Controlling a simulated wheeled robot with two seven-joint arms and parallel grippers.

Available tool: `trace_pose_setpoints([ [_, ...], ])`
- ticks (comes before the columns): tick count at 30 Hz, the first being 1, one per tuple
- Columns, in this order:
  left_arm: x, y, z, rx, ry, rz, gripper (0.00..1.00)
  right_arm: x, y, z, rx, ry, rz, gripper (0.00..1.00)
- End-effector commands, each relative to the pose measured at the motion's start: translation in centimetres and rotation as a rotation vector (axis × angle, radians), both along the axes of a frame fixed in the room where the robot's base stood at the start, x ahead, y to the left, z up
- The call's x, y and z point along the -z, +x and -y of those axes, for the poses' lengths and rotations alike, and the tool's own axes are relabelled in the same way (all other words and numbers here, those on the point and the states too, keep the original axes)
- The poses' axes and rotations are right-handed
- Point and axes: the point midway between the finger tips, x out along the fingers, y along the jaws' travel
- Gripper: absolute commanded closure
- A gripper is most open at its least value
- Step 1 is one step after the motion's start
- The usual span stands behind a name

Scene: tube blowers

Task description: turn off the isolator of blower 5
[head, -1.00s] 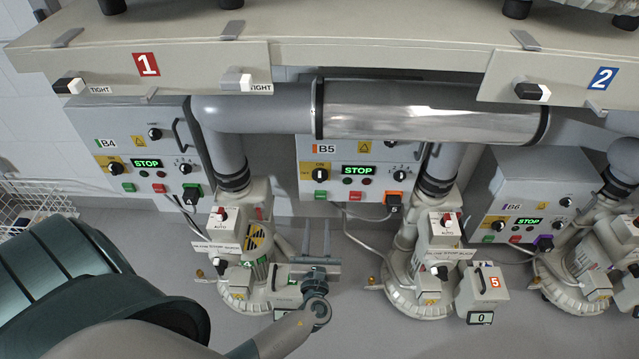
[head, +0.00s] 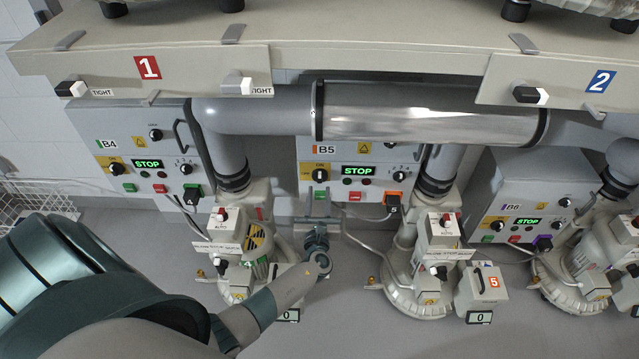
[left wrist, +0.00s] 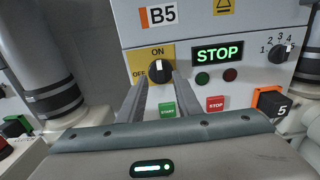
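The B5 control box (head: 340,150) hangs below the wide grey pipe, with a lit green STOP display. Its isolator is a black rotary knob (head: 320,174) on a yellow plate. In the left wrist view the knob (left wrist: 159,72) has its white mark pointing up at ON, with OFF printed to its left. My left gripper (head: 319,192) is just below the knob in the head view. In the left wrist view its two fingers (left wrist: 160,80) are apart, their tips at the knob's lower left and right sides. I cannot tell whether they touch it. My right gripper is out of view.
Blower 5 (head: 420,270) stands in front to the right, blower 4 (head: 240,250) to the left. A grey cable runs from the orange plug (head: 393,198).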

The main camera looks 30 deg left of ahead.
Motion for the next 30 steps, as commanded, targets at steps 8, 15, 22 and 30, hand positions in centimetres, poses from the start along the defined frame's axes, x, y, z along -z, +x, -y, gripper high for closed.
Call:
trace_pose_setpoints([
  [8,0.1,3.4,-2.1,0.000,0.001,-0.001,0.69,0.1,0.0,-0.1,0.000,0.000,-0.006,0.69],
  [15,0.1,4.3,-2.6,0.000,-0.001,-0.001,0.69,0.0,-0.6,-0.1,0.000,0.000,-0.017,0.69],
  [22,0.0,4.3,-2.6,0.000,0.000,0.000,0.69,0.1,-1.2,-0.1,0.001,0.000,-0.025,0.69],
  [30,0.0,4.3,-2.6,0.000,0.000,0.000,1.00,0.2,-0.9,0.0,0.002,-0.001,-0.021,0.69],
])
